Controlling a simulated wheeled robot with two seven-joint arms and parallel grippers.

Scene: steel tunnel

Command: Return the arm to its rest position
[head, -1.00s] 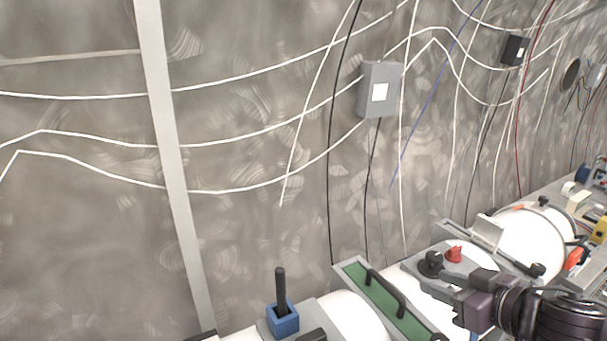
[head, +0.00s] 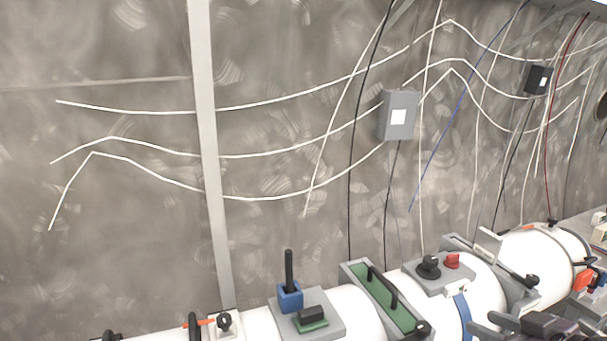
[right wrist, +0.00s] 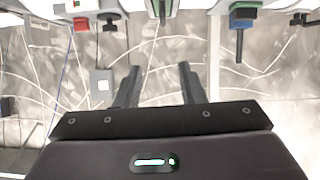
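My right gripper (right wrist: 160,85) shows in the right wrist view with its two dark fingers apart and nothing between them. Behind the fingers is the tunnel wall. In the head view only a dark part of my right arm shows at the bottom right edge, and its fingertips cannot be made out there. My left gripper is in neither view.
A white pipe (head: 358,309) runs along the bottom. On it are a blue block with a black handle (head: 290,297), a green panel with a black handle (head: 375,300) and a red knob (head: 452,261). A grey box (head: 397,115) and cables hang on the wall.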

